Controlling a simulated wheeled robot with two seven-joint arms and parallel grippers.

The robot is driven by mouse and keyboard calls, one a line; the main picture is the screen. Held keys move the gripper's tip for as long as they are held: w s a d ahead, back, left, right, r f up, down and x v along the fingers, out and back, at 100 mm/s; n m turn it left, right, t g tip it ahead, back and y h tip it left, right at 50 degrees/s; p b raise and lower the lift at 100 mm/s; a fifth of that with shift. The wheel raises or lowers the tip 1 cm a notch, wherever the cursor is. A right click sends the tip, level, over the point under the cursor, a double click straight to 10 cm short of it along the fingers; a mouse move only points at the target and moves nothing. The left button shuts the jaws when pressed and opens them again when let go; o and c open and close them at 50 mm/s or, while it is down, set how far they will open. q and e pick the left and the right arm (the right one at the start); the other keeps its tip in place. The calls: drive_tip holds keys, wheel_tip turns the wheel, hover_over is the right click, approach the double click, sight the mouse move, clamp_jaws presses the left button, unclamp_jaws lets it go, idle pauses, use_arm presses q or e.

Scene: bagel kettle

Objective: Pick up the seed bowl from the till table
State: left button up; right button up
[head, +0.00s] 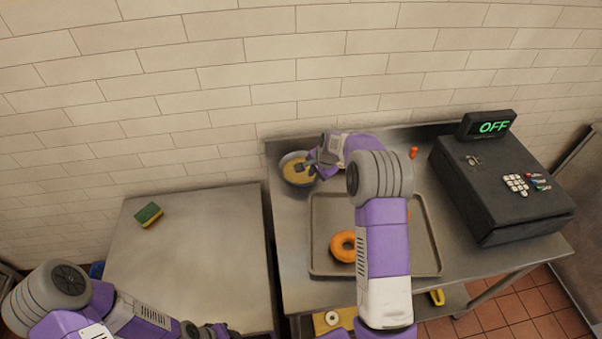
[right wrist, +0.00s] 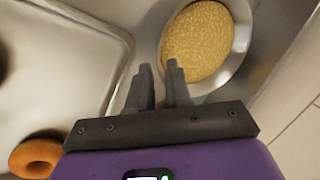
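The seed bowl (head: 297,170), a metal bowl of tan seeds, stands upright at the back left of the till table (head: 290,235). In the right wrist view the bowl (right wrist: 196,45) lies just beyond the fingertips. My right gripper (head: 310,168) is at the bowl's right side. Its two fingers (right wrist: 159,66) are apart with a narrow gap, at the bowl's near rim; whether they touch it I cannot tell. My left gripper (head: 218,331) is at the bottom edge, over the left table's front, cut off by the frame.
A grey tray (head: 318,235) with an orange bagel (head: 343,246) lies in front of the bowl. A black till (head: 500,185) stands at the right. A sponge (head: 148,214) lies on the otherwise clear left table (head: 195,250). A brick wall (head: 200,90) is behind.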

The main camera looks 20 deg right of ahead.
drive_tip(key=x, duration=0.4)
drive_tip(key=shift+w+f, duration=0.1)
clamp_jaws()
idle(1.2)
